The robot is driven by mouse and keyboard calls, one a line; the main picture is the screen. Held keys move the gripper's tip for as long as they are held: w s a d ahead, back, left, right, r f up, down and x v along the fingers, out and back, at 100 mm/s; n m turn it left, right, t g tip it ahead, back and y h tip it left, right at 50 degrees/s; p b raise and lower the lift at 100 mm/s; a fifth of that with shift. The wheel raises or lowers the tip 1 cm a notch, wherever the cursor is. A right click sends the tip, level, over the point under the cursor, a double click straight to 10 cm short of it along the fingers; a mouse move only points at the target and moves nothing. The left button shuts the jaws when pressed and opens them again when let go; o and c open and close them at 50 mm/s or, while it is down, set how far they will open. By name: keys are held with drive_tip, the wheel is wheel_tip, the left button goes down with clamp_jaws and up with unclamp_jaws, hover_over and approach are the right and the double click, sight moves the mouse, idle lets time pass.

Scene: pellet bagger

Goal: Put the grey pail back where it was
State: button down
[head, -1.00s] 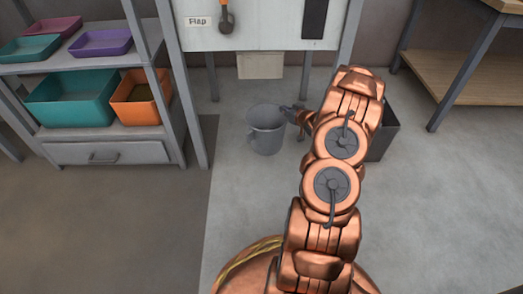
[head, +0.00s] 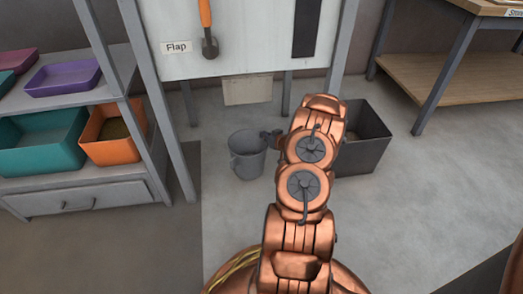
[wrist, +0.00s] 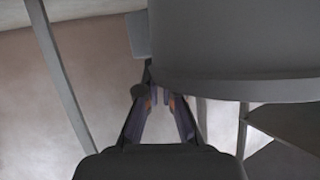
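The grey pail (head: 247,155) is upright below the pale panel, left of my arm in the head view. Whether its base touches the floor is hard to tell. My gripper (head: 272,136) is at the right side of its rim. In the wrist view a large grey curved body, which looks like the pail (wrist: 235,40), fills the upper right. There my gripper's fingertips (wrist: 162,95) are close together at its lower left edge, apparently pinching it. The exact contact is dim.
A pale chute (head: 247,90) hangs behind the pail under the panel (head: 260,50) marked "Flap". A dark bin (head: 365,150) stands right of my arm. A shelf unit (head: 85,180) with an orange bin (head: 112,135) is at left. A bench (head: 440,85) is at right. Floor in front is clear.

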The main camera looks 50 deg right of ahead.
wheel_tip(320, 180, down, 5)
drive_tip(key=shift+f+b, duration=0.1)
drive_tip(key=shift+b, duration=0.85)
drive_tip(key=c, duration=1.8)
unclamp_jaws()
drive_tip(key=shift+f, duration=0.1)
drive_tip(key=o, duration=0.5)
